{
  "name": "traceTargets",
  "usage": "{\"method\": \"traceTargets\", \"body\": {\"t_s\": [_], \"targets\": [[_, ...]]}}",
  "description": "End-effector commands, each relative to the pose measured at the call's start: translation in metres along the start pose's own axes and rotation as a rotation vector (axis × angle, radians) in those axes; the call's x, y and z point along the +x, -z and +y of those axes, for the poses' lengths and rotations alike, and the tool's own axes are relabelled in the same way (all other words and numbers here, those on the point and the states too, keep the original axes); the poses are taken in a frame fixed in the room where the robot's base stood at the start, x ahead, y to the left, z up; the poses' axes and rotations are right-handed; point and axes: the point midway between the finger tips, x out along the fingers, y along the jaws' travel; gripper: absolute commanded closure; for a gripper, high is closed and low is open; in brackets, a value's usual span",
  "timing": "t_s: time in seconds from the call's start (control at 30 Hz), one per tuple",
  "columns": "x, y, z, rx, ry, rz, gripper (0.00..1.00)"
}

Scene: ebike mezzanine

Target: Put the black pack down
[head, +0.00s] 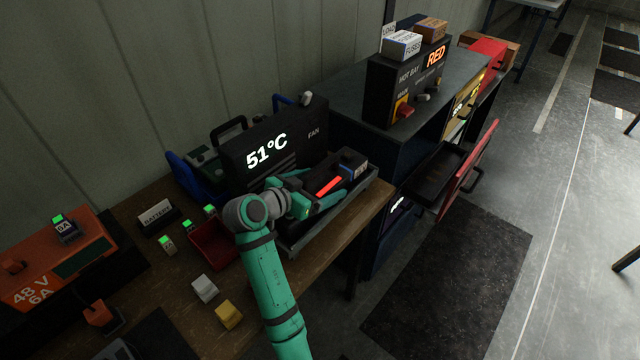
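The black pack (345,170) has a glowing red strip on top and a grey and blue end with a small label. It lies at or just over a dark grey tray (318,229) in front of the black fan unit reading 51°C (262,135). My gripper (328,187) reaches in from the left with its teal fingers along both sides of the pack, and looks shut on it. The pack's underside is hidden, so I cannot tell whether it touches the tray floor.
A red bin (212,243), grey block (205,289) and yellow block (229,314) are on the wooden bench, left of my arm. An orange 48 V charger (60,262) stands further left. Right of the bench, a dark cabinet (352,118) has a red-fronted drawer (468,170) pulled open.

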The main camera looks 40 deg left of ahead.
Motion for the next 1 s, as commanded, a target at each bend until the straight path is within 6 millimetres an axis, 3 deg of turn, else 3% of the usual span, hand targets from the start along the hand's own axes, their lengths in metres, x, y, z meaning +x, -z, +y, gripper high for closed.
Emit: {"method": "traceTargets", "body": {"t_s": [0.23, 0.37, 0.8, 1.0], "targets": [[-0.001, 0.002, 0.000, 0.001, 0.000, 0.001, 0.13], [-0.012, 0.002, -0.001, 0.000, 0.001, 0.000, 0.13], [-0.095, 0.002, -0.001, 0.001, 0.004, 0.001, 0.13], [-0.116, 0.002, -0.001, 0.001, 0.002, 0.001, 0.13]]}}
